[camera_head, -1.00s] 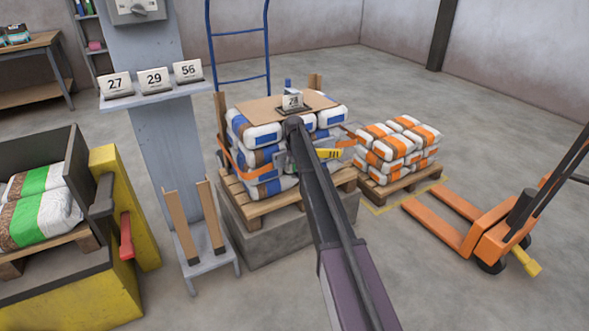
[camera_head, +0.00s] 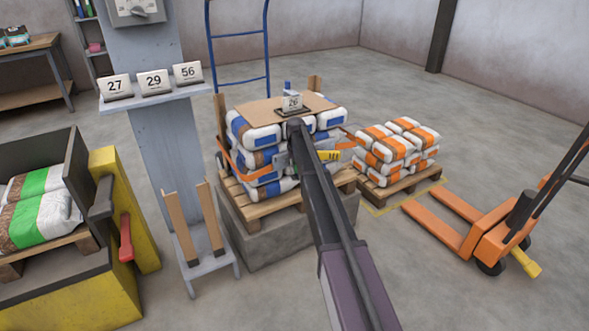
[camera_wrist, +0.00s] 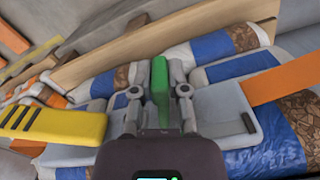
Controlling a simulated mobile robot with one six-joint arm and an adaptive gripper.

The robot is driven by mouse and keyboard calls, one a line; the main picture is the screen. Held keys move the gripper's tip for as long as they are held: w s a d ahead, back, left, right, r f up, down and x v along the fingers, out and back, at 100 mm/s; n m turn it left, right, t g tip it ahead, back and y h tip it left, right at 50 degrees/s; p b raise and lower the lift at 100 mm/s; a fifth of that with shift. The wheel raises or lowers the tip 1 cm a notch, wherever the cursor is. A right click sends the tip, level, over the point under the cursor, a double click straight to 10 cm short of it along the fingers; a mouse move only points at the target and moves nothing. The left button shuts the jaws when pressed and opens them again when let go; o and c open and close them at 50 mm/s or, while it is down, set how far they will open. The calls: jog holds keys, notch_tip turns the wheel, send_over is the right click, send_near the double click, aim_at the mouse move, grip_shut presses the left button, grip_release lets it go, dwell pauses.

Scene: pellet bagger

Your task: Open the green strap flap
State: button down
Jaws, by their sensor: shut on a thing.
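The green strap flap (camera_wrist: 159,78) stands upright in the middle of the wrist view. My gripper (camera_wrist: 160,95) is shut on it, with one finger on each side. The flap sits between grey metal buckle parts; a grey plate (camera_wrist: 224,108) lies to the right, where the orange strap (camera_wrist: 290,80) enters. In the head view, my arm hides most of the buckle and the gripper; the orange strap (camera_head: 240,172) runs around the stack of white and blue bags (camera_head: 262,139).
A yellow tag (camera_wrist: 52,122) with black bars lies left of the buckle. A pallet of orange and white bags (camera_head: 398,150) and an orange pallet truck (camera_head: 480,235) stand to the right.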

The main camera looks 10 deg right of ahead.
jog(key=shift+d, duration=0.1)
jog(key=c, duration=0.6)
grip_release()
jog(key=shift+c, duration=0.2)
jog(key=shift+a, duration=0.2)
jog(key=shift+a+m, duration=0.2)
jog(key=shift+m, duration=0.4)
notch_tip(320, 180, up, 14)
jog(key=p, duration=1.3)
jog(key=shift+p, duration=0.4)
jog(key=shift+f, duration=0.1)
